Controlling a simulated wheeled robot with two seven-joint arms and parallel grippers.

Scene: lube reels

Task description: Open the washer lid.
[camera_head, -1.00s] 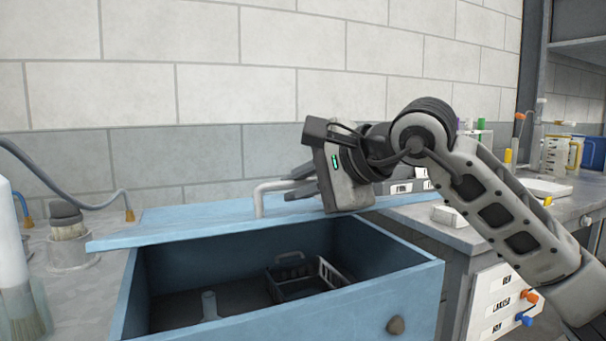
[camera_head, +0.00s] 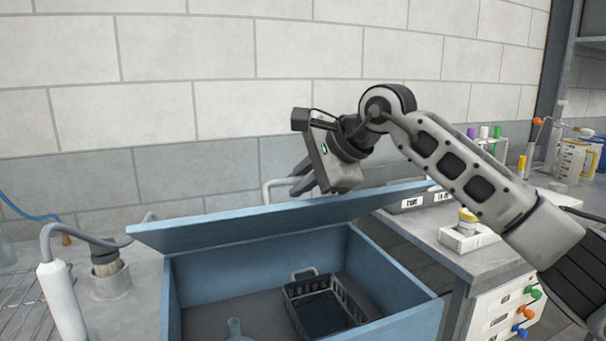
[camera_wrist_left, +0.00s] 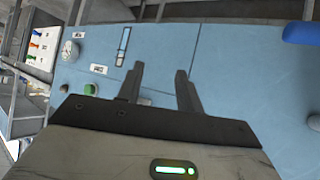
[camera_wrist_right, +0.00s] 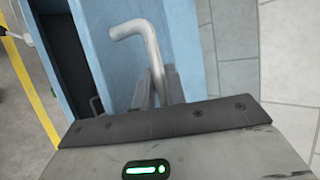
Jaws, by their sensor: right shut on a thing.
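The washer is a blue box (camera_head: 400,322) with its blue lid (camera_head: 230,230) raised at a tilt above the opening. A pale bent handle (camera_head: 266,188) stands on the lid. My right gripper (camera_head: 300,180) is shut on this handle, which also shows between its fingers in the right wrist view (camera_wrist_right: 142,38).
A white hose spout (camera_head: 60,295) and a brush in a holder (camera_head: 108,275) stand left of the washer. A grey counter (camera_head: 470,262) with a small yellow-lidded jar (camera_head: 467,220) lies to the right. A brick wall rises behind.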

